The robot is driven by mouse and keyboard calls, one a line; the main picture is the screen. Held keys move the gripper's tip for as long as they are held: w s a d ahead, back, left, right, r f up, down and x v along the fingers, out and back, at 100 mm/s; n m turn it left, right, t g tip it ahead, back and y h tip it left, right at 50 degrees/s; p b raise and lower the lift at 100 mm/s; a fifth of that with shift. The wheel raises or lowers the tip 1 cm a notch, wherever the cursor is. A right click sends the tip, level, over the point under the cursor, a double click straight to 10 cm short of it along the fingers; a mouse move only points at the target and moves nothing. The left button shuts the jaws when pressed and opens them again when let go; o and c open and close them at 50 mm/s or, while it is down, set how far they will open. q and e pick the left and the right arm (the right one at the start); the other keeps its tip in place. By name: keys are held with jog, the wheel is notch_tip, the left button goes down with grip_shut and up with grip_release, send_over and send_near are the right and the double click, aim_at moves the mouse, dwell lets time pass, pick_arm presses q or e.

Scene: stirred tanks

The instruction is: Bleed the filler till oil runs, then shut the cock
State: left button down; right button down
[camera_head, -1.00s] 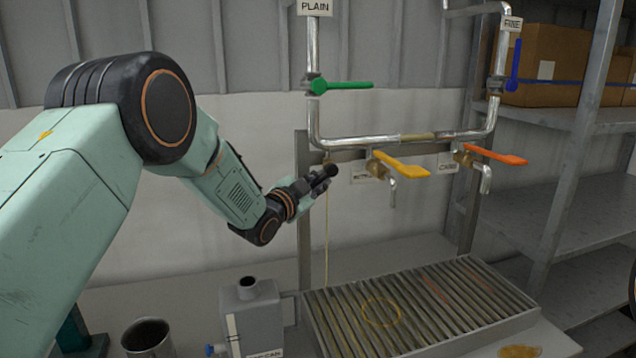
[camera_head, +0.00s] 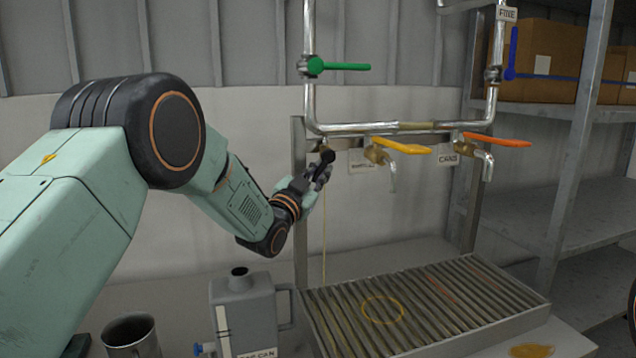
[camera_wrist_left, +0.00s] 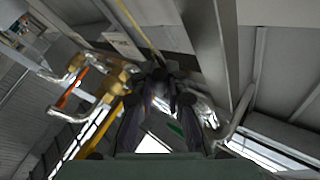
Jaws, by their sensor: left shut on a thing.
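My left gripper (camera_head: 321,168) is shut at the small brass bleed cock (camera_head: 326,149) at the left end of the pipe manifold. Its dark fingers hide most of the cock, so its handle angle cannot be told. A thin yellow stream of oil (camera_head: 324,235) falls from just below the fingers towards the grating. In the left wrist view the fingers (camera_wrist_left: 160,85) come together at the fitting, which is dark and unclear. The green lever (camera_head: 340,66) on the plain pipe lies level. My right gripper is out of view.
Yellow (camera_head: 402,145) and orange (camera_head: 497,140) levers sit on taps to the right. A slatted drip tray (camera_head: 533,312) lies below, with a yellow ring marked on it. A grey oil can (camera_head: 240,310) and a metal cup (camera_head: 131,335) stand at lower left. Shelving fills the right.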

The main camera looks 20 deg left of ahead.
pick_arm(q)
jog(key=shift+f, duration=0.1)
dwell(0.3)
jog(key=c, duration=1.6)
grip_release()
jog(key=shift+w, duration=0.1)
jog(key=v, duration=1.2)
